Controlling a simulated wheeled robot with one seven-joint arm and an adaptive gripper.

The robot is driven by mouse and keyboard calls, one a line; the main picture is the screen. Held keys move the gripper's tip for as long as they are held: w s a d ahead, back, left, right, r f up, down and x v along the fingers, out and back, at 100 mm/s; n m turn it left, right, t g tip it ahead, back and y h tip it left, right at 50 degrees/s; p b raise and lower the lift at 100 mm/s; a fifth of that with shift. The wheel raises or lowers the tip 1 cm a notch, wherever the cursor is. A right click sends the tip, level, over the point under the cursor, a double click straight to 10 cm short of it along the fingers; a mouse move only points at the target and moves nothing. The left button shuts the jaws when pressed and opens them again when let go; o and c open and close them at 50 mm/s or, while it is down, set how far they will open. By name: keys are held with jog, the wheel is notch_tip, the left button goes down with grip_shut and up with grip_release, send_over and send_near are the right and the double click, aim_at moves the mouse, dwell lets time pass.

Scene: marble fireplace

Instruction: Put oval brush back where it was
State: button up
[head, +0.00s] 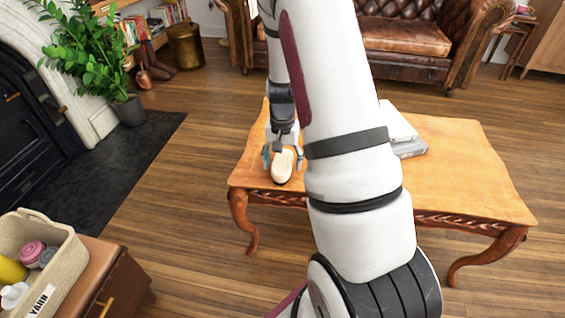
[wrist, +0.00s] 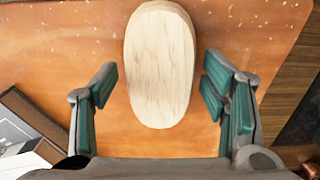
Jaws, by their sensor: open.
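The oval brush (wrist: 160,65) has a pale wooden back and lies on the orange wooden coffee table (wrist: 60,65). In the head view the brush (head: 283,166) is near the table's left front corner. My gripper (wrist: 158,88) is open, with its green-padded fingers on either side of the brush's near part. Clear gaps show between the brush and both fingers. In the head view my gripper (head: 282,158) is low over the table (head: 470,165); my arm hides the middle of the tabletop. The underside of the brush is hidden.
A grey and white book-like stack (head: 408,145) lies on the table beside my arm. A woven basket (head: 62,265) with yarn and bottles stands on a brown cabinet at lower left. A plant (head: 85,60), fireplace and leather sofa (head: 405,38) stand farther back. Floor left of the table is clear.

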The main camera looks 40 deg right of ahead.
aim_at(282, 161)
notch_tip(282, 161, up, 11)
jog(key=p, duration=0.4)
jog(key=s+a+r+n+y, duration=0.1)
jog(key=s+a+r+n, duration=0.1)
jog(key=s+a+r, duration=0.45)
jog(key=s+a+r+n, duration=0.3)
jog(key=a+r, duration=0.6)
jog(key=r, duration=0.1)
jog(key=s+a+r+n, duration=0.2)
jog(key=s+a, duration=0.1)
jog(key=s, duration=0.7)
jog(key=s+a+r+n+h, duration=0.1)
jog(key=s+a+r+n, duration=0.1)
jog(key=s, duration=0.7)
jog(key=shift+s+a+n, duration=0.35)
jog(key=shift+a+n, duration=0.25)
jog(key=shift+a, duration=0.2)
notch_tip(282, 161, up, 31)
jog(key=t+p, duration=0.4)
jog(key=p, duration=2.5)
jog(key=shift+d, duration=0.25)
